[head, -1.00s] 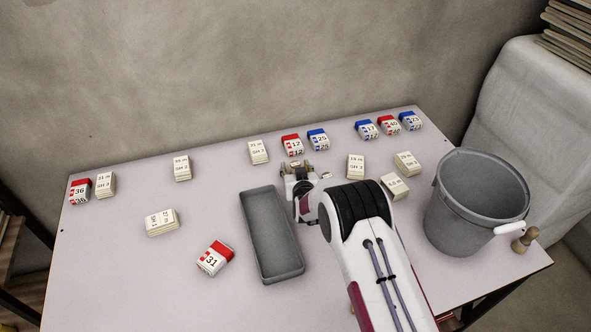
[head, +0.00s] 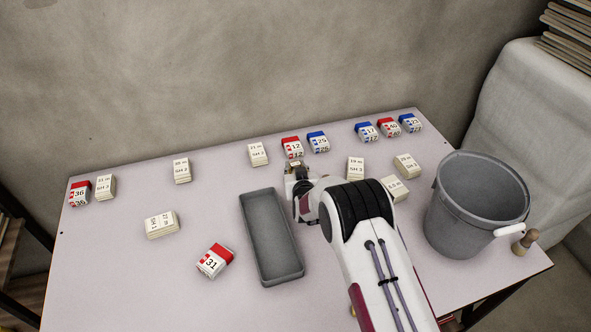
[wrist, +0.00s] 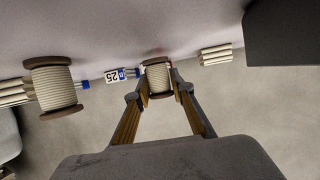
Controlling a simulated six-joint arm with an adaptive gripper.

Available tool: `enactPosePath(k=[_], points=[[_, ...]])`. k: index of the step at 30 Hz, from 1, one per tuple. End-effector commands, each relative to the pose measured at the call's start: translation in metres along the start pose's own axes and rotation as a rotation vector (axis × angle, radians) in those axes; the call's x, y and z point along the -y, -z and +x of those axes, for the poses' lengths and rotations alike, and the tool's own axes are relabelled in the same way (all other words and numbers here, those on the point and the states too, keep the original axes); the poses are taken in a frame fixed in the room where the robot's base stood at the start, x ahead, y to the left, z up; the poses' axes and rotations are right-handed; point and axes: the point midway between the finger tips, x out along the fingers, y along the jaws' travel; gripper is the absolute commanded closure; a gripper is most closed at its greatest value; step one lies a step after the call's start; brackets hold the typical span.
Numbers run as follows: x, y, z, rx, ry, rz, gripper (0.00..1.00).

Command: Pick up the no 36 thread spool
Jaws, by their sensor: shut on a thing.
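In the wrist view my gripper (wrist: 160,82) is shut on a thread spool (wrist: 157,78) with cream thread and brown end discs. One finger is on each side of it. No number can be read on this spool. In the head view my gripper (head: 297,177) is just right of the top end of the grey tray, with its jaws close together; the arm hides much of that area. A second cream spool (wrist: 54,85) with brown ends stands at the left in the wrist view, apart from the fingers. A red and white box marked 36 (head: 80,193) sits at the table's far left.
A long grey tray (head: 300,272) lies left of my arm. A grey bucket (head: 465,225) stands at the right. Several numbered boxes, such as 12 (head: 292,148), 25 (head: 318,142) and 31 (head: 213,262), and pale label stacks (head: 162,224) are spread about.

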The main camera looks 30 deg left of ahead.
Motion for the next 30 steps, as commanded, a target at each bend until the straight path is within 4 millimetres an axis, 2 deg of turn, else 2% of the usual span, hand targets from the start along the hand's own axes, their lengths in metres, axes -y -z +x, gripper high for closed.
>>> enactPosePath(k=[18, 22, 30], points=[[0.0, 0.068, -0.028, -0.002, 0.0, 0.001, 0.93], [0.0, 0.077, -0.032, -0.002, 0.0, 0.0, 0.93], [0.0, 0.082, -0.034, 0.0, 0.0, 0.0, 0.93]])
